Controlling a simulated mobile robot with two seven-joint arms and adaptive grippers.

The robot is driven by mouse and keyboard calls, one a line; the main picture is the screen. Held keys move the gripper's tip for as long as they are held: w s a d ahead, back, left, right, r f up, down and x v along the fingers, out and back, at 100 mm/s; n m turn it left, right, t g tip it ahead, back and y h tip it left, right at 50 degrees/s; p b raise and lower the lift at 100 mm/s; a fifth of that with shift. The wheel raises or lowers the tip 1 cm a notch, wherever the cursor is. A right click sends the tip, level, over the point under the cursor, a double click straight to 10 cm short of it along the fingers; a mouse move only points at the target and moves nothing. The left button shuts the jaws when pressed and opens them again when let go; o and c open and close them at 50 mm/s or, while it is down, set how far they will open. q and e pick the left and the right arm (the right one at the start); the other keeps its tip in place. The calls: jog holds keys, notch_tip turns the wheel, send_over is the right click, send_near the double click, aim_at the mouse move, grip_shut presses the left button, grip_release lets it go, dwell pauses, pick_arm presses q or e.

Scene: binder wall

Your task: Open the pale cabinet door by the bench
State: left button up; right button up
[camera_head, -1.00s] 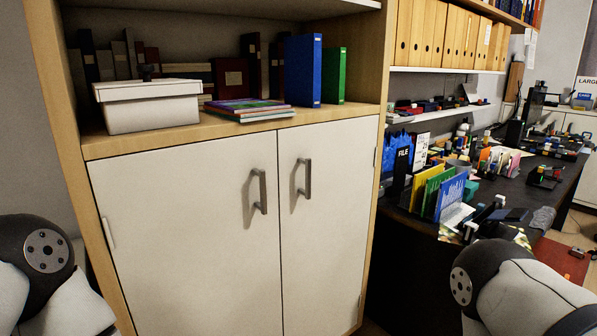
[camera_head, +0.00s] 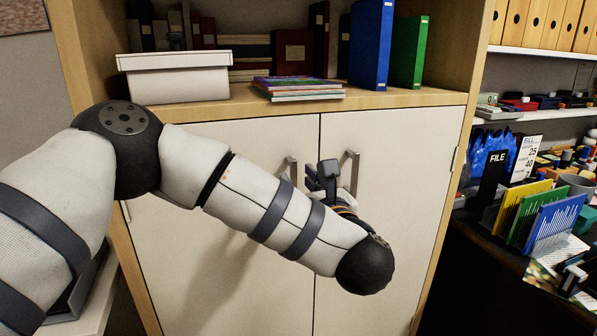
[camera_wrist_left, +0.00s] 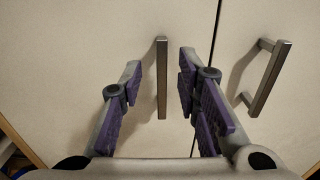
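The pale cabinet has two closed doors, a left door (camera_head: 180,255) and a right door (camera_head: 400,170) on the bench side. The left door's grey bar handle (camera_head: 290,170) is partly hidden by my arm; it also shows in the left wrist view (camera_wrist_left: 162,80). The right door's handle (camera_head: 354,172) shows in the left wrist view too (camera_wrist_left: 268,80). My left gripper (camera_head: 325,178) is in front of the doors near the handles. In the left wrist view its purple-padded fingers (camera_wrist_left: 160,80) are apart, with the left handle appearing between them; contact cannot be told. My right gripper is out of view.
The cabinet's open shelf (camera_head: 230,108) holds a white box (camera_head: 175,80), stacked books (camera_head: 298,88) and blue and green binders (camera_head: 371,45). The cluttered dark bench (camera_head: 480,270) stands right of the cabinet. My left arm crosses in front of the doors.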

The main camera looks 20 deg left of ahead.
aim_at(295, 169)
pick_arm(q)
jog(key=x, duration=0.2)
jog(key=r+x, duration=0.1)
jog(key=x, duration=0.1)
jog(key=shift+w+a, duration=0.15)
jog(key=shift+w, duration=0.2)
grip_shut()
